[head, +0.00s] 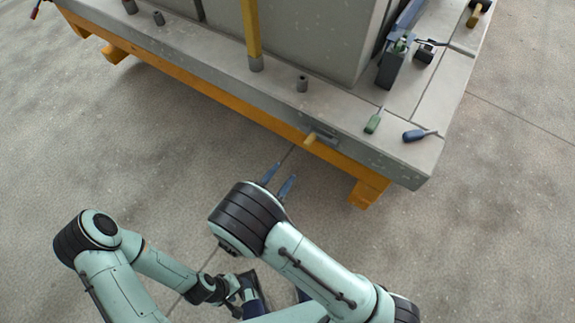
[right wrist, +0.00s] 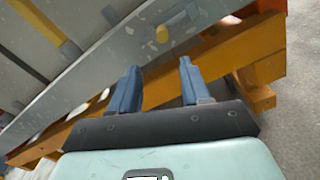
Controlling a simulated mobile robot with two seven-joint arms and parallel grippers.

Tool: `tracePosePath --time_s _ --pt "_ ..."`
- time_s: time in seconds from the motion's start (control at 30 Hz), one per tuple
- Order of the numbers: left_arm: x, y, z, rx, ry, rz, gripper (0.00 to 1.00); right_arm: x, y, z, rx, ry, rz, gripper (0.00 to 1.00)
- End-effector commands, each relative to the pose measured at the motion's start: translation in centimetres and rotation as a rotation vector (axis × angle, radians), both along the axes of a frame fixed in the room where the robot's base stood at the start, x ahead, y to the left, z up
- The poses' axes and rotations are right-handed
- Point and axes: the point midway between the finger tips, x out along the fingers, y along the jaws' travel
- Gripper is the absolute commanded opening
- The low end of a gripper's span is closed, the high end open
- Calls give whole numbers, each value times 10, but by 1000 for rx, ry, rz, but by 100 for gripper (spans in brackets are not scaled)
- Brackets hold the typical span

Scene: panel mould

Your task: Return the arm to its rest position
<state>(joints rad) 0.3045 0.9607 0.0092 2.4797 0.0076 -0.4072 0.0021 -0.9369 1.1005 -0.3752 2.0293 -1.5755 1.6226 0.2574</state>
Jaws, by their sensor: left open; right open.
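My right arm reaches up from the lower right of the head view. Its gripper (head: 280,178) points at the front edge of the mould table. In the right wrist view its two blue fingers (right wrist: 158,70) stand apart with nothing between them. The orange beam and grey slab edge lie beyond the tips. My left arm is folded low at the left of the head view. Its gripper (head: 242,288) is low in the picture, close to my right forearm, small and partly hidden. I see nothing held in it.
The grey mould slab (head: 200,62) rests on an orange frame (head: 362,192). A bracket with a yellow handle (head: 310,138) sticks out of its front edge. The concrete floor (head: 480,230) at right is clear.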

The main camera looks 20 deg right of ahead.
Motion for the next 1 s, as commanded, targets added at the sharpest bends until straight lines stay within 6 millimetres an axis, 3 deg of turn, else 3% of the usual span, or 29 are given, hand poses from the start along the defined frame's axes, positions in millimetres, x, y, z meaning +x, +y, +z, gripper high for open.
tracePosePath --time_s 0.8,0.93,1.0 --pt "0 0 0 0 0 0 61 -2 2 0 0 0 -1 47" --pt "0 0 3 -1 -1 -1 61 -8 -13 -12 27 55 -52 47" --pt "1 0 7 -1 0 -2 61 -20 -33 -30 73 137 -131 47"
